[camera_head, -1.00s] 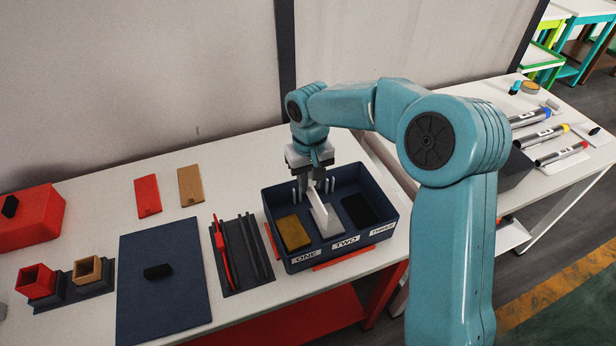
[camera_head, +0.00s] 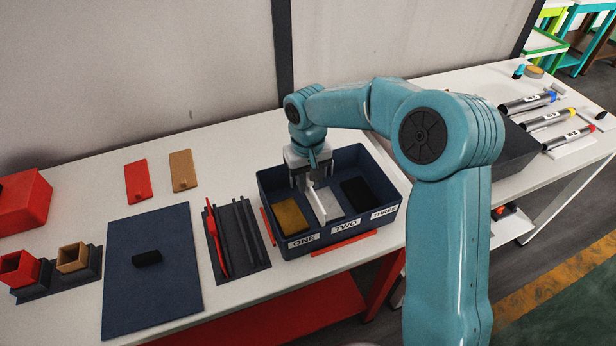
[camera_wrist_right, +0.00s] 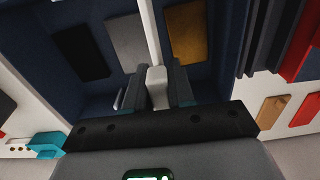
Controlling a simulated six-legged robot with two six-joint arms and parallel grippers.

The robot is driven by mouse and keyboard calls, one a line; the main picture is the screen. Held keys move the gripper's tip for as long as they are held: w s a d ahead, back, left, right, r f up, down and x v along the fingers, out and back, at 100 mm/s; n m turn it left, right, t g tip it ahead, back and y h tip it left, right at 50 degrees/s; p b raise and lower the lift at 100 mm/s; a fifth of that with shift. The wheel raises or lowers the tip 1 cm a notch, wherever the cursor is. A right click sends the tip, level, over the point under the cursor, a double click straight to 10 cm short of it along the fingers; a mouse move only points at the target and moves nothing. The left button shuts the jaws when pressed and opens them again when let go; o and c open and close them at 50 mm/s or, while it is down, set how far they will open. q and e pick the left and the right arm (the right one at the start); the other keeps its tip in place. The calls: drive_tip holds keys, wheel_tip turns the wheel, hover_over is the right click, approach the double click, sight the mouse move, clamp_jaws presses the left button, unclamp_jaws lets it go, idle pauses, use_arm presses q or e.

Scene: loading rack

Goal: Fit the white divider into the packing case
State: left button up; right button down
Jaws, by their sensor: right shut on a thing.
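The packing case (camera_head: 339,233) is a dark blue open box with labels ONE, TWO and THREE on its front. The white divider (camera_head: 317,206) is a thin upright plate inside the case, between the mustard pad (camera_head: 290,217) and the pale grey pad (camera_head: 331,204). My right gripper (camera_head: 309,184) is shut on the divider, low over the rear of the case. In the right wrist view the divider (camera_wrist_right: 150,35) runs away from the fingers between the two pads. Its lower edge and any slot there are hidden. My left gripper is out of view.
A black pad (camera_head: 357,194) lies in the case on the THREE side. A dark rack (camera_head: 247,240) with a red divider (camera_head: 217,238) stands left of the case. Further left is a dark blue mat (camera_head: 150,290) with a black block. My right arm crosses above the case's right side.

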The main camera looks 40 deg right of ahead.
sight(308, 198)
drive_tip(key=shift+w+d+f+b, duration=0.15)
drive_tip(key=shift+f+b, duration=0.15)
drive_tip(key=shift+f, duration=0.3)
drive_tip(key=shift+w+f+b, duration=0.1)
drive_tip(key=shift+f+b, duration=0.15)
drive_tip(key=shift+f, duration=0.35)
drive_tip(key=shift+s+f+b, duration=0.35)
drive_tip(key=shift+f+b, duration=0.2)
drive_tip(key=shift+b, duration=0.05)
drive_tip(key=shift+f, duration=0.35)
drive_tip(key=shift+w+f+b, duration=0.3)
drive_tip(key=shift+f+b, duration=0.35)
drive_tip(key=shift+s+r, duration=0.15)
drive_tip(key=shift+s, duration=0.1)
drive_tip(key=c, duration=0.9)
unclamp_jaws()
drive_tip(key=shift+w, duration=0.2)
drive_tip(key=shift+s+r, duration=0.1)
drive_tip(key=shift+s, duration=0.05)
